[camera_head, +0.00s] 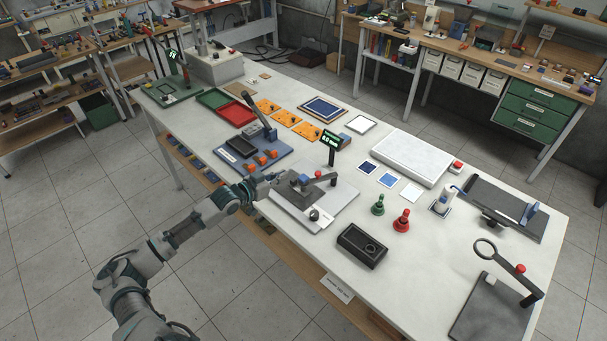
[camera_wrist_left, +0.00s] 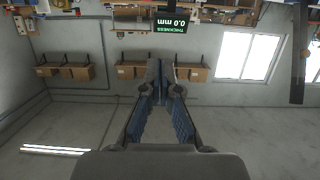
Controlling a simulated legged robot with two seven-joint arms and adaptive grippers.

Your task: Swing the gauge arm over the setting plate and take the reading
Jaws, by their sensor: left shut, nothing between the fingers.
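The thickness gauge stands on a light grey base plate (camera_head: 335,206) at the table's near edge. Its dark gauge arm (camera_head: 322,181) has a red knob and reaches over the base near a dark block (camera_head: 297,187); I cannot tell which part is the setting plate. The green-lit display (camera_head: 331,140) reads 0.0 mm; it also shows upside down in the left wrist view (camera_wrist_left: 172,21). My left gripper (camera_head: 274,177) is beside the gauge's left side, shut and empty. Its fingers (camera_wrist_left: 161,82) come together in the wrist view. My right gripper is in neither view.
A blue fixture (camera_head: 237,156) with orange knobs stands left of the gauge. A black box (camera_head: 362,245) lies in front to the right. Green and red bell-shaped pieces (camera_head: 378,205) (camera_head: 402,220) stand right of the gauge. Free table lies around the black box.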

